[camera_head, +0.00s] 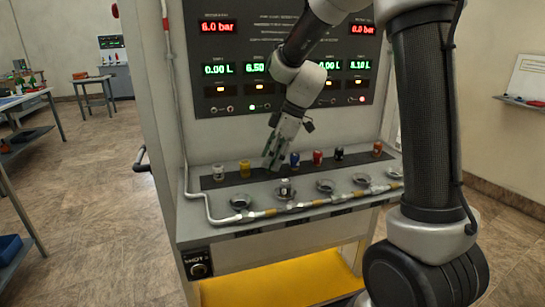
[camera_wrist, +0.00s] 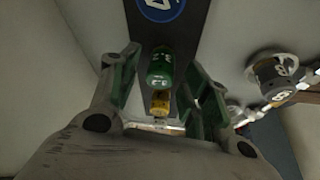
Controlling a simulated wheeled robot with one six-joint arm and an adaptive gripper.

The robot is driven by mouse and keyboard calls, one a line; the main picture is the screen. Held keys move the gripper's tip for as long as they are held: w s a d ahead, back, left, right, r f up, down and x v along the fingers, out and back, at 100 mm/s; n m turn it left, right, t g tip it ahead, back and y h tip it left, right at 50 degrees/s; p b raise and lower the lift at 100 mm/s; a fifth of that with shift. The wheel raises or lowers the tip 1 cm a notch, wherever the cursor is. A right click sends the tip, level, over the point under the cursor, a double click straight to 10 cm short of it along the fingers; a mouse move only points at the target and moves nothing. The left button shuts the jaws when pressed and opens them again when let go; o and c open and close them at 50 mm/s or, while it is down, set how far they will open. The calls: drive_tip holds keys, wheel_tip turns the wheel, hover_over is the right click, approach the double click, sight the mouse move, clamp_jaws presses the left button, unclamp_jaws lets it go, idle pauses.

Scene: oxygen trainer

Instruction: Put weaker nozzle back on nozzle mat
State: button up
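The dark nozzle mat (camera_head: 205,184) runs along the bench shelf. Clear or silver (camera_head: 217,171), yellow (camera_head: 244,169), blue (camera_head: 295,160), red (camera_head: 318,157), black (camera_head: 339,153) and orange (camera_head: 378,149) nozzles stand on it. My gripper (camera_head: 271,163) points down over the mat between yellow and blue. In the wrist view, a green nozzle (camera_wrist: 159,70) appears between its fingers (camera_wrist: 163,65), with gaps on both sides; the gripper looks open. The green nozzle is hidden in the head view. A small dark-and-silver piece (camera_head: 285,188) sits at the second dish.
Round dishes (camera_head: 241,202) line the shelf front, with a white pipe (camera_head: 270,212) before them. The panel (camera_head: 285,55) with displays rises behind. A numbered round fitting (camera_wrist: 270,68) shows to the right in the wrist view.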

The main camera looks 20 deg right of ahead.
drive_tip(key=v, duration=1.1)
drive_tip(key=s+d+m+t+h, duration=0.1)
drive_tip(key=s+d+m, duration=0.2)
drive_tip(key=s+m, duration=0.2)
drive_tip(key=s+d+m+t+h, duration=0.1)
drive_tip(key=s+d+m, duration=0.3)
drive_tip(key=s, duration=0.8)
drive_tip(key=s+d+m+t+h, duration=0.1)
drive_tip(key=s+d+m+h, duration=0.1)
drive_tip(key=s+m, duration=0.4)
drive_tip(key=s+d, duration=0.1)
drive_tip(key=s, duration=0.1)
drive_tip(key=shift+s+f, duration=0.25)
drive_tip(key=shift+s, duration=0.05)
drive_tip(key=shift+d, duration=0.15)
